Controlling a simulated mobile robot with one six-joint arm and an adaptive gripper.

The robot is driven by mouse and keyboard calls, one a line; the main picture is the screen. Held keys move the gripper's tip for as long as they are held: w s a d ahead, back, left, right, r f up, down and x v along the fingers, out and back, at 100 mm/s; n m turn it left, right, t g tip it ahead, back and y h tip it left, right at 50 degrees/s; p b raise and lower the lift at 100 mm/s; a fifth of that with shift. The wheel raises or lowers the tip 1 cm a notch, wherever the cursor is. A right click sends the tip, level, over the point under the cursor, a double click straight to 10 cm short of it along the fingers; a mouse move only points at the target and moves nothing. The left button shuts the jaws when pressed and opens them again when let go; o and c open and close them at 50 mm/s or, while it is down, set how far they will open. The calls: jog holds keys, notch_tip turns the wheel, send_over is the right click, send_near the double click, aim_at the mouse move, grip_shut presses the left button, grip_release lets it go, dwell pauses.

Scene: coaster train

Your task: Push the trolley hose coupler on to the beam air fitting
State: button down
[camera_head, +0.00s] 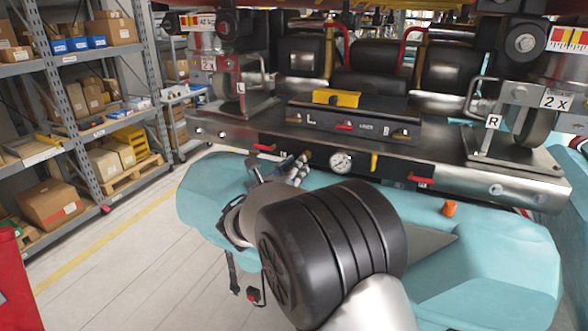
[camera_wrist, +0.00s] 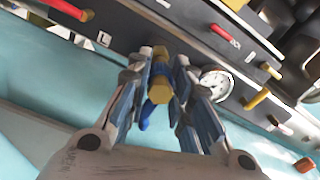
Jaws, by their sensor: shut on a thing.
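My gripper (camera_head: 299,168) reaches to the front face of the steel beam (camera_head: 226,132), just left of the pressure gauge. In the wrist view my gripper (camera_wrist: 163,68) is shut on the hose coupler (camera_wrist: 158,90), a brass-coloured hex piece with a blue hose (camera_wrist: 146,114) hanging from it. Another brass-coloured piece shows just past the coupler, close to the beam face; it may be the air fitting. Whether the two are touching or joined I cannot tell. In the head view the coupler is too small to make out.
The round gauge (camera_head: 341,162) sits close right of my gripper and shows in the wrist view (camera_wrist: 216,85). Red handles (camera_head: 420,180) and a yellow lever (camera_head: 374,161) line the beam. A teal covered body (camera_head: 490,250) lies below. Shelves (camera_head: 75,110) stand left, beyond open floor.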

jog(key=shift+w+d, duration=0.2)
jog(key=shift+w, duration=0.45)
jog(key=c, duration=1.3)
grip_release()
jog(key=shift+c, duration=0.2)
